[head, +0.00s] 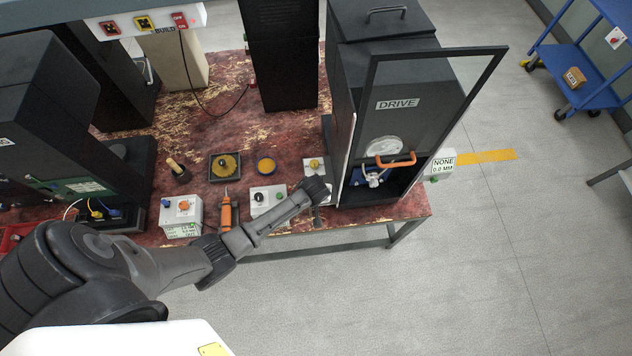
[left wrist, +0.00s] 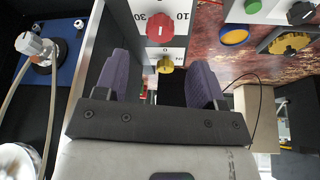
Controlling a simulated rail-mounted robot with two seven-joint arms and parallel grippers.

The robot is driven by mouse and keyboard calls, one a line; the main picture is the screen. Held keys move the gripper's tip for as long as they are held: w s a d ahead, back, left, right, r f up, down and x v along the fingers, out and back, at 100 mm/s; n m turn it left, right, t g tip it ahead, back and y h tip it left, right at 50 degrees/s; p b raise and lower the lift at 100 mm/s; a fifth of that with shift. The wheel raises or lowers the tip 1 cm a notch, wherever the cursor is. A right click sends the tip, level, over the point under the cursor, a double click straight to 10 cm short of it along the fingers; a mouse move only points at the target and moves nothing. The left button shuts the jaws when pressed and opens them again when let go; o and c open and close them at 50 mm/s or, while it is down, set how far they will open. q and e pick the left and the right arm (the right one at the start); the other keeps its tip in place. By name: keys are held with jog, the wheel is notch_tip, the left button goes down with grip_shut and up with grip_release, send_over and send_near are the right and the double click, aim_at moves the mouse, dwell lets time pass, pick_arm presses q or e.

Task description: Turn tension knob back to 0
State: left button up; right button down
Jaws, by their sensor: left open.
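A red knob (left wrist: 160,28) with a pale pointer line sits on a white panel (left wrist: 182,47) marked 30 at its left and 10 at its right in the left wrist view. A small yellow knob (left wrist: 165,64) is below it; it also shows in the head view (head: 314,163). My left gripper (left wrist: 160,68) is open, with its fingers on either side of the yellow knob in that picture; contact cannot be told. In the head view, my left gripper (head: 317,189) is at the white panel's front and hides the red knob. My right gripper is not in view.
The DRIVE machine (head: 397,104) with an orange handle (head: 396,161) stands just right of my gripper. A white box (head: 268,201) with a black knob and green button, an orange tool (head: 227,213) and another control box (head: 180,217) are to the left.

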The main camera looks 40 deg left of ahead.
pick_arm(q)
jog(key=v, duration=0.7)
jog(key=shift+s, duration=0.1)
dwell(0.5)
jog(key=s+d+r+m+t+h, duration=0.15)
jog(key=r+m, duration=0.25)
jog(key=r, duration=0.4)
jog(key=s+d+r+m+t+h, duration=0.1)
jog(key=s+d+r+m, duration=0.15)
jog(key=r+m, duration=0.4)
jog(key=s+d+n+g+p, duration=0.1)
jog(key=s+g, duration=0.1)
jog(key=s, duration=1.6)
jog(key=shift+s+d+f, duration=0.2)
jog(key=shift+s+f, duration=0.05)
jog(key=shift+s, duration=0.05)
jog(key=shift+n+g, duration=0.25)
